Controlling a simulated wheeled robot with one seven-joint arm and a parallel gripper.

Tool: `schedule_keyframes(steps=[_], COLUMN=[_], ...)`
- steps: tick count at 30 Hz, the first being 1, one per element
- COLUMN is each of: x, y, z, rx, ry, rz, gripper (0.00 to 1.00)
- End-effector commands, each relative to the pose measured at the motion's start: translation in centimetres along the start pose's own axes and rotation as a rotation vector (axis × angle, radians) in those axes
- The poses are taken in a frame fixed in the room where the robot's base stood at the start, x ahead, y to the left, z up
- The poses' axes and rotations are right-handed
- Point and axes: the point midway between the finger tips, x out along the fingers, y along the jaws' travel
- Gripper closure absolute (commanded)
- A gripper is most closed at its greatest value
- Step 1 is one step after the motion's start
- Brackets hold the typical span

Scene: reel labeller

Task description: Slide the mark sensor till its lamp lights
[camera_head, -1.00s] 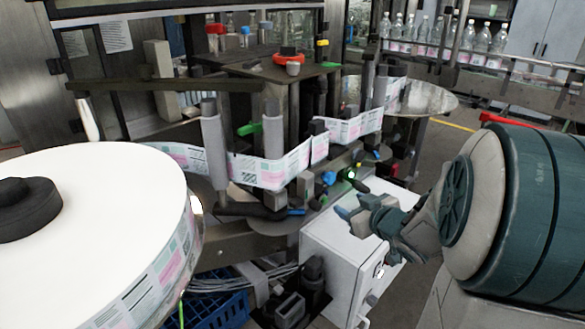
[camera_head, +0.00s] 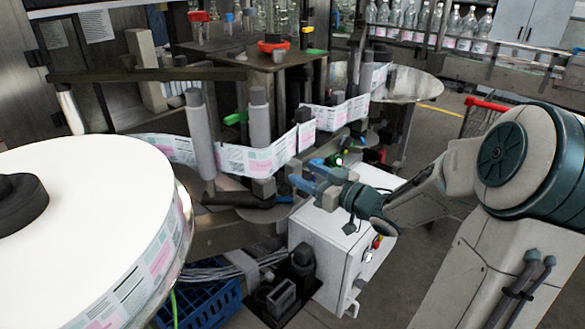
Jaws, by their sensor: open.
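My gripper (camera_head: 305,174) is in the middle of the camera view, with its blue-tipped fingers apart and nothing seen between them. It is in front of the label strip (camera_head: 245,160), close to the guide parts of the labeller. A small dark block (camera_head: 304,115) sits at the strip's upper edge; I cannot tell whether it is the mark sensor. A bright green spot (camera_head: 339,160) shows just behind and right of the fingers; I cannot tell whether it is the sensor's lamp. My gripper and wrist hide part of the mechanism there.
A large white label reel (camera_head: 90,190) fills the left. Grey rollers (camera_head: 200,135) stand along the strip. A white control box (camera_head: 325,240) is below my gripper. A round metal plate (camera_head: 405,83) is behind. Bottles (camera_head: 440,35) line a conveyor at the back.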

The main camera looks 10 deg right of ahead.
Motion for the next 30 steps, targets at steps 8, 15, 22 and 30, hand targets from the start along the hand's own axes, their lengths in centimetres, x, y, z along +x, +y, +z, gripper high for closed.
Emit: schedule_keyframes(steps=[8,15,22,30], x=[4.0,4.8,4.8,4.8], y=[0.0,0.1,0.1,0.1], z=[0.0,0.0,0.0,0.0], rx=[0.001,0.000,0.000,0.000], ry=[0.000,-0.002,-0.001,-0.001], rz=[0.000,0.002,0.002,0.001], gripper=[0.47,0.47,0.64,1.00])
